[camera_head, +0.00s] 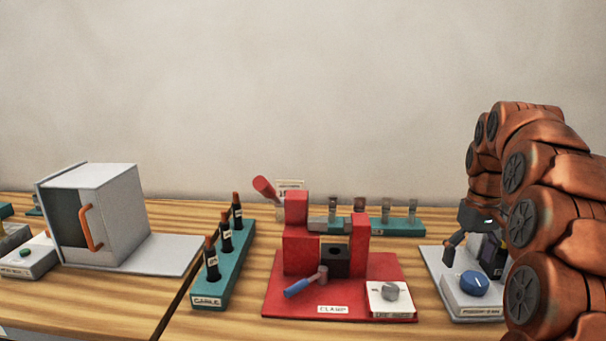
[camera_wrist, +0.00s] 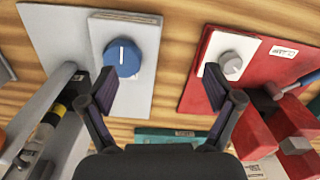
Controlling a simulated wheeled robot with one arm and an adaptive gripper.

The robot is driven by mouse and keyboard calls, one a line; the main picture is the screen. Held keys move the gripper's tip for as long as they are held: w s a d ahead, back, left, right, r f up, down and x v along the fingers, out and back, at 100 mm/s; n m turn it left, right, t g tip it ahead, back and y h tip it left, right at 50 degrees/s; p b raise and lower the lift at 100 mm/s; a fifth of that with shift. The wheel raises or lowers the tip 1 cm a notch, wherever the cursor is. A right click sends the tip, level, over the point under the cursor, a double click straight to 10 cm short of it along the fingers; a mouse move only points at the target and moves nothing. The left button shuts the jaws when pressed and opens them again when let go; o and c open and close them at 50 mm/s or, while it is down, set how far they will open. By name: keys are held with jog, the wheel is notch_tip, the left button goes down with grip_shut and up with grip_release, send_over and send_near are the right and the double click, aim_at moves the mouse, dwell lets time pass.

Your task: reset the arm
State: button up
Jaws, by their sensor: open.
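My copper-coloured arm (camera_head: 545,215) rises at the right of the head view and bends over toward the table. My gripper (camera_wrist: 158,85) is open and empty in the wrist view, with its two dark fingers wide apart. It hangs above the bench between the grey station with the blue knob (camera_wrist: 122,58) and the red clamp station (camera_wrist: 200,88). In the head view the gripper (camera_head: 462,235) shows only partly beside my arm, in front of the grey station. I cannot tell whether it touches anything there.
The red clamp base (camera_head: 290,296) stands mid-bench with a blue-handled lever (camera_head: 305,283). A teal cable rack (camera_head: 235,268) holds dark bottle-like pieces to its left. A grey box (camera_head: 115,205) with an orange handle stands further left. A teal rack (camera_head: 400,225) is behind. Space above is clear.

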jog(key=s+a+p, duration=0.2)
jog(key=s+a, duration=1.1)
jog(key=s, duration=0.3)
jog(key=s+a+f+p, duration=0.1)
jog(key=s+f, duration=0.3)
jog(key=s, duration=0.5)
jog(key=s+a+f+m+g+p, duration=0.1)
jog(key=s+a+f, duration=0.2)
jog(key=s, duration=0.6)
jog(key=shift+s+a+f+g, duration=0.3)
jog(key=shift+a+f, duration=0.1)
jog(key=shift+a, duration=0.1)
